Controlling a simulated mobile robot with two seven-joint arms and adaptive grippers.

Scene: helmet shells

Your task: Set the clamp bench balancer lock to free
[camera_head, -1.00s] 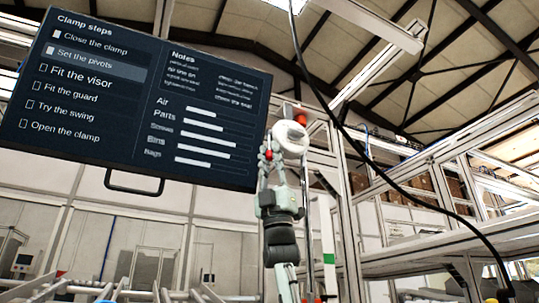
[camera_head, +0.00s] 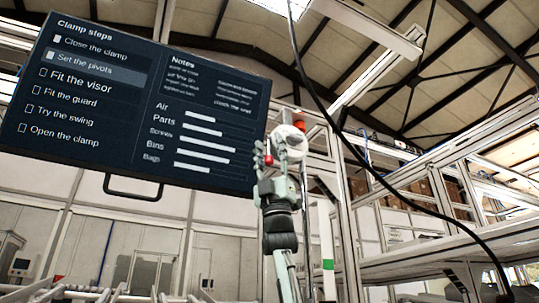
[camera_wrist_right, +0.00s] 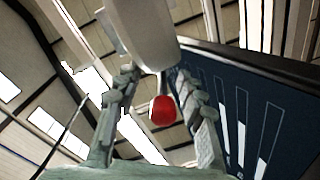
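The balancer (camera_head: 288,144) is a pale rounded housing hanging high beside the board. A red knob, seemingly its lock (camera_wrist_right: 163,110), hangs below the pale housing on a short stem in the right wrist view. My right gripper (camera_head: 270,153) is raised to the housing, partly overlapping it in the head view. In the wrist view its two fingers (camera_wrist_right: 152,82) stand apart on either side of the red knob, with visible gaps, so it is open and not holding the knob. The lock's setting cannot be read. My left gripper is not in view.
A dark board (camera_head: 130,105) listing clamp steps is close to the left of my right gripper. A black cable (camera_head: 370,168) curves down on the right. A pale metal frame (camera_head: 345,215) stands right of the arm.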

